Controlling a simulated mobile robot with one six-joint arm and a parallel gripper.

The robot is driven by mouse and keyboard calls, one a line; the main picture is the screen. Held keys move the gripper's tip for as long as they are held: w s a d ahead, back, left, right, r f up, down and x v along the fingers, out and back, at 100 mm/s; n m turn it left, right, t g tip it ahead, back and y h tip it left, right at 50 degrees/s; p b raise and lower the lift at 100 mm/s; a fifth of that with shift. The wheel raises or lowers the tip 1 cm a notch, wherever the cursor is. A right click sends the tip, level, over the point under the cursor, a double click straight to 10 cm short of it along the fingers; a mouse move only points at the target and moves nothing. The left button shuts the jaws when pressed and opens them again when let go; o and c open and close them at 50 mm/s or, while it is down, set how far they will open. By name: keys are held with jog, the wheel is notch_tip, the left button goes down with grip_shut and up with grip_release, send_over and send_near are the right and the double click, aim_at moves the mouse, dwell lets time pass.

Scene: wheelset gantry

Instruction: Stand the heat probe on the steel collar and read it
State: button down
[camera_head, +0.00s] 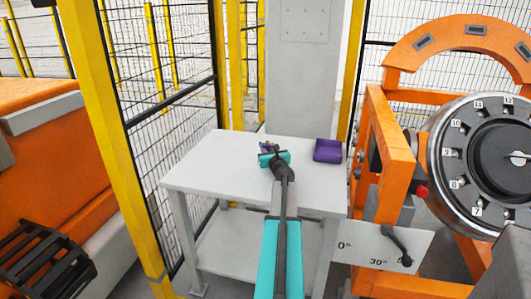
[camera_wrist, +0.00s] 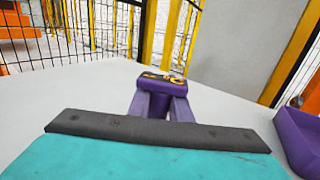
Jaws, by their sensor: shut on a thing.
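My gripper (camera_head: 269,152) is over the white table, reaching away from the head camera. In the wrist view, its two purple fingers (camera_wrist: 163,107) are shut on a small purple block with a dark and orange top, seemingly the heat probe (camera_wrist: 162,83). In the head view the held thing is small and mostly hidden behind the teal gripper body. I cannot tell whether it touches the tabletop. A round steel-rimmed part (camera_head: 437,150) with a dark numbered face, possibly the steel collar, is at the right, well apart from my gripper.
A purple open tray (camera_head: 328,150) sits on the white table (camera_head: 205,165), right of my gripper. An orange frame (camera_head: 393,155) stands between table and wheel. A plate with angle marks (camera_head: 372,249) and a dark handle is below. Yellow posts and mesh fencing (camera_head: 165,120) bound the left.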

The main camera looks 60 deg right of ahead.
jog(key=shift+f, duration=1.45)
jog(key=shift+a+f+b, duration=0.1)
jog(key=shift+f+b, duration=0.5)
jog(key=shift+b, duration=0.15)
jog(key=shift+s+f, duration=0.1)
jog(key=shift+f, duration=0.1)
jog(key=c, duration=1.6)
grip_release()
jog(key=shift+a, duration=0.1)
jog(key=shift+r, duration=0.2)
jog(key=shift+r+p, duration=0.35)
jog(key=shift+p, duration=0.3)
jog(key=shift+r+b+v, duration=0.15)
jog(key=shift+b+v, duration=0.15)
jog(key=shift+v, duration=2.65)
jog(key=shift+r+b+v, duration=0.1)
jog(key=shift+b+v, duration=0.15)
jog(key=shift+v, duration=2.65)
